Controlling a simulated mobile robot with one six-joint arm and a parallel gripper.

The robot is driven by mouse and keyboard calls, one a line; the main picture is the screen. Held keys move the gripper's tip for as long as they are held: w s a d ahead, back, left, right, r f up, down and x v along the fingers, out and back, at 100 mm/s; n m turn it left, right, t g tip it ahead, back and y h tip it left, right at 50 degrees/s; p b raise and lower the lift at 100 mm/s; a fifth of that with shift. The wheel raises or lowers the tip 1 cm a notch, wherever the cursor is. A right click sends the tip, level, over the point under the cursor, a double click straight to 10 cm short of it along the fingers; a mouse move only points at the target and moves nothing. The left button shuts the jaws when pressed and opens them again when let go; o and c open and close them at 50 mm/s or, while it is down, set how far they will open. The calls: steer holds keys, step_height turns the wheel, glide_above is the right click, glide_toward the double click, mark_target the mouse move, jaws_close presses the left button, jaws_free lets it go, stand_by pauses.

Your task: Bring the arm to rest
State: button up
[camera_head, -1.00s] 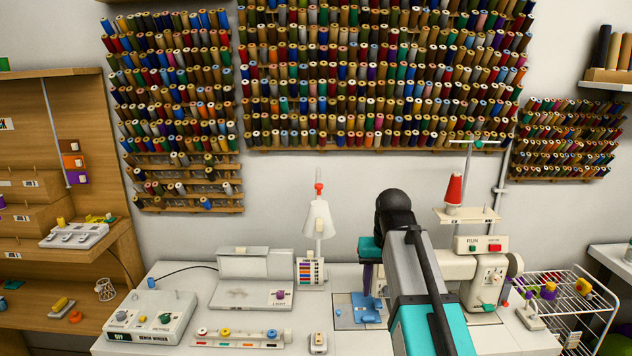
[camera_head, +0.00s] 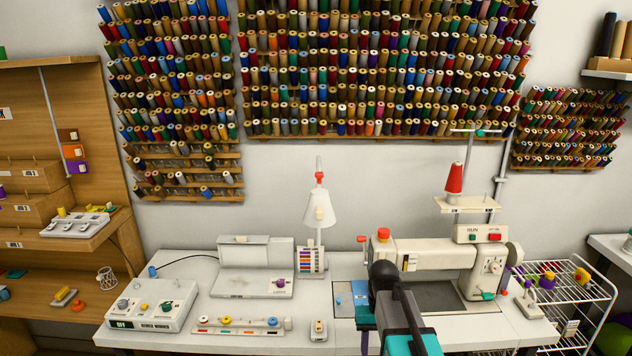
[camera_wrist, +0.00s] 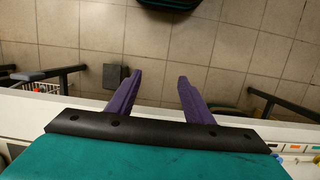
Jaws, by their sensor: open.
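My gripper (camera_wrist: 159,77) shows in the wrist view as two purple fingers spread apart with nothing between them. They point out over the tiled floor, past the table's edge. In the head view my gripper (camera_head: 365,338) is mostly hidden behind my own arm.
A bench winder (camera_head: 152,306), a white light unit (camera_head: 252,268) and a row of colored bobbins (camera_head: 237,325) stand left on the table. A wire cart (camera_head: 565,290) stands right. Thread racks (camera_head: 380,70) cover the wall. Dark objects lie on the floor.

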steer(key=s+f+g, duration=0.3)
steer(key=s+f, duration=2.9)
steer(key=f, duration=0.1)
steer(key=shift+s+d+f+g, duration=0.15)
steer(key=shift+f+g, duration=0.1)
steer(key=shift+g, duration=0.05)
stand_by(1.2)
